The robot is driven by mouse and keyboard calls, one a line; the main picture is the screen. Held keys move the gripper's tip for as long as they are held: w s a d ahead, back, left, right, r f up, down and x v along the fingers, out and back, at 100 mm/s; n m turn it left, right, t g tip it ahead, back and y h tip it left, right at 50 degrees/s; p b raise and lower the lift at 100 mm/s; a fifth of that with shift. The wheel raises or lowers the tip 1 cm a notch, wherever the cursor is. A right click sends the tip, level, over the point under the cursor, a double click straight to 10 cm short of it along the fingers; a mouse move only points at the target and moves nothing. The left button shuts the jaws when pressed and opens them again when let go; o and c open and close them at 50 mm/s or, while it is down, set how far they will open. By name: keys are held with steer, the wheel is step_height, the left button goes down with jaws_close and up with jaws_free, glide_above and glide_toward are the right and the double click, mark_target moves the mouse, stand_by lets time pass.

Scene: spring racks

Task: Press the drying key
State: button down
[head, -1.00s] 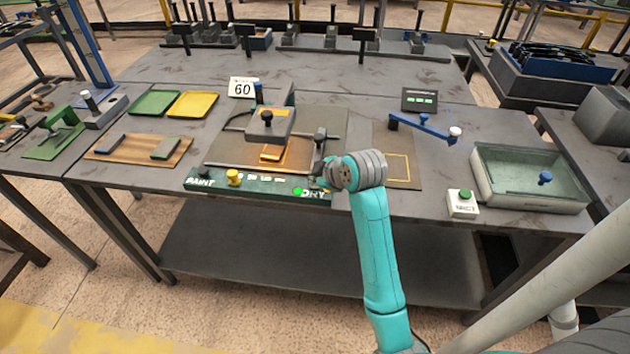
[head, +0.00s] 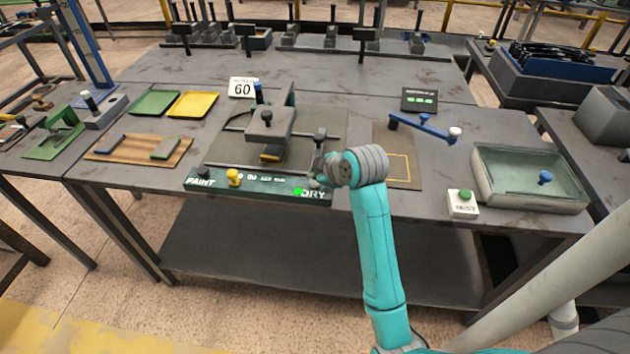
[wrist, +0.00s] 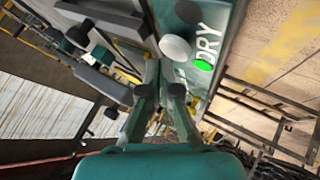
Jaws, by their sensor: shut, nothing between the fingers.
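The dark green control panel (head: 262,188) runs along the table's front edge, lettered PAINT at its left and DRY at its right. A pale round key (head: 314,183) sits beside the DRY lettering and shows white in the wrist view (wrist: 174,47). A green lamp (head: 298,191) glows by the lettering, also visible in the wrist view (wrist: 203,65). My gripper (head: 318,174) is over the panel's right end, fingers shut and empty. In the wrist view its fingertips (wrist: 153,68) appear close beside the pale key; I cannot tell whether they touch it.
A grey press-like unit (head: 270,124) stands behind the panel. A yellow knob (head: 233,177) rises from the panel's left part. A white box with a green button (head: 463,202) and a glass-sided tray (head: 480,185) stand to the right.

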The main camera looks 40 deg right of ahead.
steer(key=shift+r, duration=0.25)
steer(key=shift+r, duration=2.5)
